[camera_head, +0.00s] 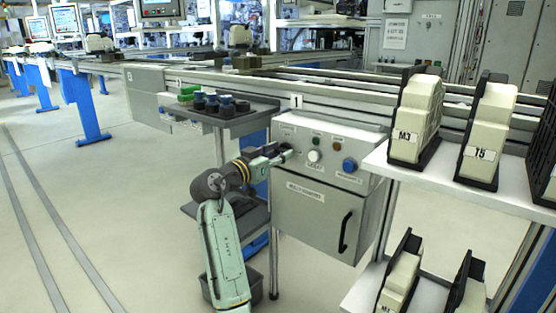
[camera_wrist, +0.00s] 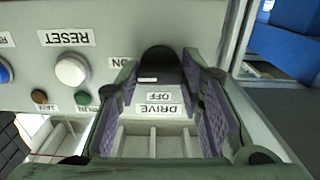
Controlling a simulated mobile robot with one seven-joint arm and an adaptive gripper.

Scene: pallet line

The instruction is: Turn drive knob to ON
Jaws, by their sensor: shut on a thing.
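The black drive knob (camera_wrist: 160,65) sits between the fingertips of my gripper (camera_wrist: 161,76) in the wrist view, where the panel appears upside down. The fingers are shut on the knob from both sides. A small pale mark shows on the knob's lower side, toward the OFF label (camera_wrist: 160,97). The ON label (camera_wrist: 121,62) is left of the knob and partly hidden by a finger. In the head view my gripper (camera_head: 284,154) is at the left part of the control box's sloped panel (camera_head: 328,147) and hides the knob.
A white RESET button (camera_wrist: 71,69) and a blue button (camera_head: 349,165) are on the same panel. Red and green lamps sit nearby. A tray (camera_head: 235,118) with knob-like parts is left of the box. A shelf (camera_head: 430,176) with labelled holders stands right.

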